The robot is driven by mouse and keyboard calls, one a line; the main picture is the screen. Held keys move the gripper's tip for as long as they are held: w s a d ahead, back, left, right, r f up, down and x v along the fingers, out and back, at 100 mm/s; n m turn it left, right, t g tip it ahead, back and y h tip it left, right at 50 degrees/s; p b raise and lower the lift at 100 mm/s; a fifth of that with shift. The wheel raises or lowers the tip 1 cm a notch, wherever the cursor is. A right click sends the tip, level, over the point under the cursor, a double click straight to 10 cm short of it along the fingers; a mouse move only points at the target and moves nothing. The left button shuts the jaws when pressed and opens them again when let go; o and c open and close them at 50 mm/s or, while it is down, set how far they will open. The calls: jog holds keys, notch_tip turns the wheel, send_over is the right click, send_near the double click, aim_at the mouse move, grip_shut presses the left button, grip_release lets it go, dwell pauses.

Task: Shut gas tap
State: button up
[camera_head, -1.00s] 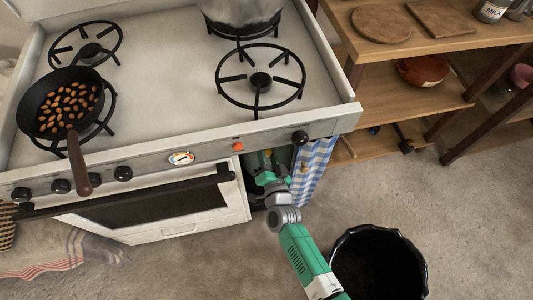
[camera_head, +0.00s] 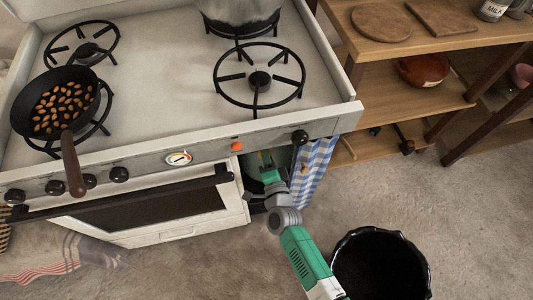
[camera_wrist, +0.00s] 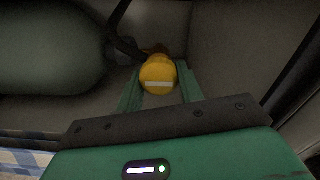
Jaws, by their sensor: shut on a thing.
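The gas tap is a round yellow knob (camera_wrist: 158,76) with a pale stripe across it, in the middle of the wrist view. The green fingers of my gripper (camera_wrist: 161,82) stand on either side of the knob and are shut on it. A dark green gas bottle (camera_wrist: 50,45) lies at the left of the wrist view, with a dark hose (camera_wrist: 120,35) near the tap. In the head view my gripper (camera_head: 267,165) reaches into the opening under the stove's right end; the tap is mostly hidden there.
The stove (camera_head: 150,80) carries a pan of nuts (camera_head: 62,105) and a large pot (camera_head: 240,12). A blue checked cloth (camera_head: 313,170) hangs right of my gripper. A black bin (camera_head: 380,265) stands on the floor beside my arm. Wooden shelves (camera_head: 445,95) stand at the right.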

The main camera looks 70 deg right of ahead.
dwell(0.3)
jog(key=o, duration=1)
jog(key=p+v, duration=0.3)
jog(key=v, duration=0.4)
jog(key=shift+s+a, duration=0.25)
jog(key=shift+a, duration=0.05)
